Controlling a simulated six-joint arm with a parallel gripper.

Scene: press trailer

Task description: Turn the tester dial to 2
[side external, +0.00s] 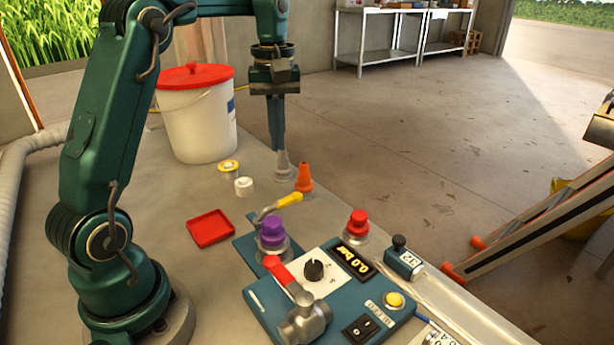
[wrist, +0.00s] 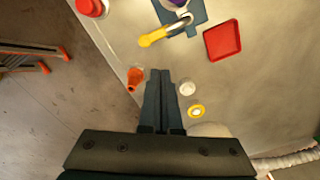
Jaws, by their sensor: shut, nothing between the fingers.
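The tester (side external: 275,303) is a teal panel at the front of the table in the side external view. Its dial is a black knob (side external: 314,270) on a white plate; the plate's marks are too small to read surely. The display (side external: 354,262) beside it reads 0.0 bar. My gripper (side external: 279,150) is shut and empty, pointing down behind the tester, near the orange cone and well apart from the dial. In the wrist view my gripper (wrist: 166,75) shows closed fingers; the dial is not in that view.
A red-handled valve (side external: 300,310), a purple knob (side external: 272,232), a red button (side external: 357,225) and a yellow-handled lever (side external: 288,200) stand around the dial. An orange cone (side external: 304,178), white cap (side external: 244,187), red tray (side external: 209,229) and white bucket (side external: 196,125) are farther back.

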